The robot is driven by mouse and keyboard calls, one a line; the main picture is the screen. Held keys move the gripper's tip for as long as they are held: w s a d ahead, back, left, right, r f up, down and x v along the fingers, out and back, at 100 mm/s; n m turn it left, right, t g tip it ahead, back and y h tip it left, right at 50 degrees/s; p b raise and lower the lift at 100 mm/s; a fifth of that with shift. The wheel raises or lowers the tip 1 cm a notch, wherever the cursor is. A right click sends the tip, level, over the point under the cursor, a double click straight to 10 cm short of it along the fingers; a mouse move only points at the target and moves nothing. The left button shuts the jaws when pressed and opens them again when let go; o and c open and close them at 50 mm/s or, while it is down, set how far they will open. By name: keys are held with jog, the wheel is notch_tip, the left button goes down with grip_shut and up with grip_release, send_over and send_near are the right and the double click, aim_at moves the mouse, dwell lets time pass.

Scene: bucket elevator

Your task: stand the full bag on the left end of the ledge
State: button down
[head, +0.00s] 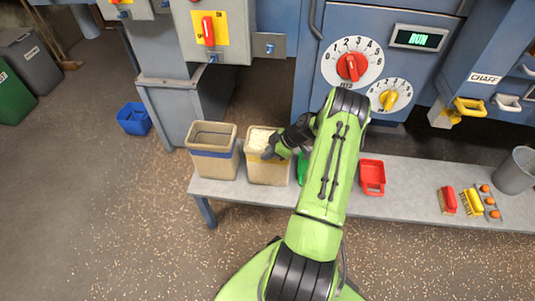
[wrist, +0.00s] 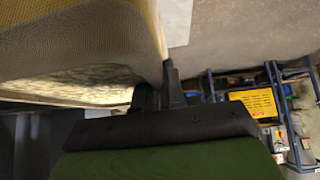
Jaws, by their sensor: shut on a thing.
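The full bag (head: 267,165) is tan with a yellow band, and pale contents show at its open top. It is upright at the left part of the grey ledge (head: 408,196), just right of another tan bag with a blue band (head: 212,165). I cannot tell whether its bottom touches the ledge. My gripper (head: 268,153) is shut on the full bag's right upper side. In the wrist view the full bag (wrist: 70,50) fills the upper left, with the jaws (wrist: 155,85) at its edge. My arm hides part of the ledge.
The blue-banded bag occupies the ledge's left end and looks open and hollow. A red scoop (head: 372,178), a green item (head: 302,168) partly behind my arm, brushes (head: 460,202) and a grey bucket (head: 516,172) are rightward. A blue bin (head: 134,119) stands on the littered floor.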

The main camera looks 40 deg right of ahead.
jog(key=c, duration=1.2)
grip_release()
